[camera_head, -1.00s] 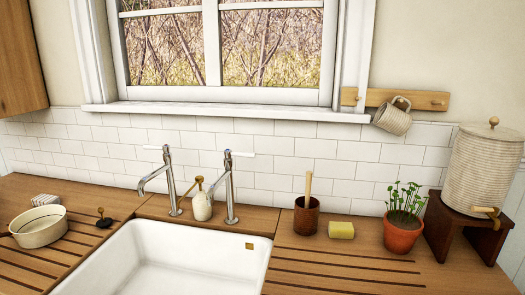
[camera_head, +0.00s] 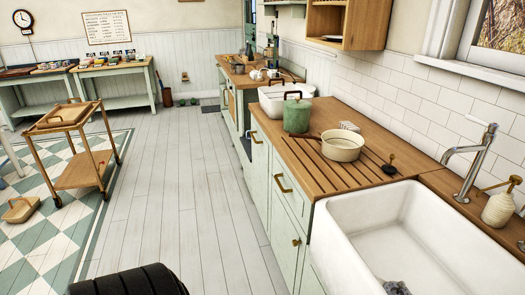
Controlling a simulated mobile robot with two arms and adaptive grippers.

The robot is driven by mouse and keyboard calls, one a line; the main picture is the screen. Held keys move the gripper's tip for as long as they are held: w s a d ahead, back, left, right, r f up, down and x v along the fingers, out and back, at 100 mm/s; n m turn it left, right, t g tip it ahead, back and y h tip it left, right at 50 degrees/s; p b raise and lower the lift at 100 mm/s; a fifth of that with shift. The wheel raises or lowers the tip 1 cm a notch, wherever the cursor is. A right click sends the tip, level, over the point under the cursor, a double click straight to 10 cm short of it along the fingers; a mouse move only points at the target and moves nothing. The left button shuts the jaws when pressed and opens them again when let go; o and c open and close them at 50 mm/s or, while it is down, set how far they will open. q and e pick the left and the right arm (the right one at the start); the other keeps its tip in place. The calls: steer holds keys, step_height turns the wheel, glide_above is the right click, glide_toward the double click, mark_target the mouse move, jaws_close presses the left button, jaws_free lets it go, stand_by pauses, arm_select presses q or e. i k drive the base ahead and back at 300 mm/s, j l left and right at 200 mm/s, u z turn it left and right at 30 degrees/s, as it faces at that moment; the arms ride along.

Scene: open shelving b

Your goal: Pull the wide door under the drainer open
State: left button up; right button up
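The grooved wooden drainer (camera_head: 318,172) lies on the worktop left of the white sink. Below it are pale green cabinet fronts, seen at a steep angle. One front (camera_head: 285,209) has a brass pull handle (camera_head: 283,185), and another brass handle (camera_head: 256,137) is farther along. A brass knob (camera_head: 296,242) sits lower, near the sink. The fronts look closed. I cannot tell from this angle which one is the wide door. Neither of my grippers is in view.
The sink (camera_head: 335,225) is at the right. A cream pan (camera_head: 342,147) and a green canister (camera_head: 297,114) stand on the worktop. A wooden trolley (camera_head: 84,170) and a basket (camera_head: 20,210) are at the left. The plank floor (camera_head: 175,190) before the cabinets is mostly clear.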

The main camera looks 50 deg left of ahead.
mark_target(290, 242)
steer(key=u, duration=1.5)
